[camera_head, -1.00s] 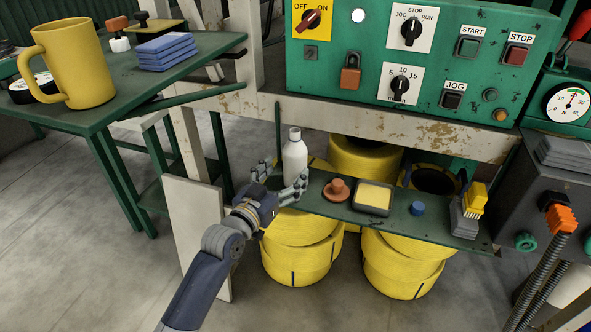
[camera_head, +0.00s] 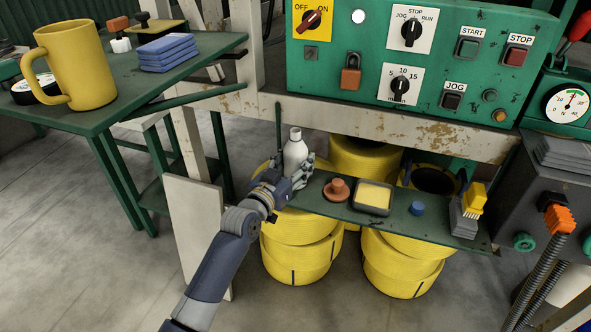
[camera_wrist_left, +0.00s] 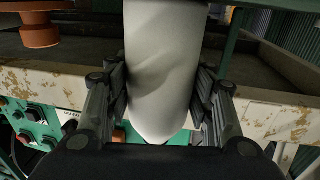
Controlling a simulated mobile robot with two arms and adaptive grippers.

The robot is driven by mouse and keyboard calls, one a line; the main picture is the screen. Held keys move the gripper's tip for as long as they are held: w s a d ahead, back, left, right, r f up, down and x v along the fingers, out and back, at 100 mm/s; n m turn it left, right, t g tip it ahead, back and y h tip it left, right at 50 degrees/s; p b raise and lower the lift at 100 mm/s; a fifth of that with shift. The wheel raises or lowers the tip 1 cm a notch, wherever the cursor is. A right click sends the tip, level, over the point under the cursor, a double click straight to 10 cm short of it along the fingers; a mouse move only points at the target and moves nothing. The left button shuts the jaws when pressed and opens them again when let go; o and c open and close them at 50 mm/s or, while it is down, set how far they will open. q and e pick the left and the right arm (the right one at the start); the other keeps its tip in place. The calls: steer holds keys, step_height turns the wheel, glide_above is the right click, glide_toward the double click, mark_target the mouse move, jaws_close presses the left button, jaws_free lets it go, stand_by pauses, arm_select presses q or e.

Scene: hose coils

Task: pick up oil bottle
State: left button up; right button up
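The white oil bottle (camera_head: 294,152) stands at the left end of the narrow green shelf (camera_head: 330,207), leaning slightly in the head view. My left gripper (camera_head: 292,172) is around its body, with one finger on each side. In the left wrist view the bottle (camera_wrist_left: 164,70) fills the space between the two fingers, and the finger pads appear to press on its sides. The gripper hides the bottle's lower part in the head view. My right gripper is not in view.
On the shelf, right of the bottle, are an orange-brown knobbed piece (camera_head: 337,189), a tray with a yellow pad (camera_head: 374,196), a blue cap (camera_head: 417,208) and a yellow-and-grey brush (camera_head: 469,208). Yellow hose coils (camera_head: 300,259) are below. The green control panel (camera_head: 330,80) overhangs behind.

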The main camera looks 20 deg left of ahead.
arm_select(q)
steer(key=shift+r, duration=0.15)
step_height(320, 180, up, 4)
steer(key=shift+f, duration=0.1)
glide_toward(290, 155)
steer(key=s+d, duration=0.3)
steer(key=d, duration=0.2)
steer(key=shift+s+a+r, duration=0.2)
steer(key=shift+r, duration=0.25)
stand_by(1.0)
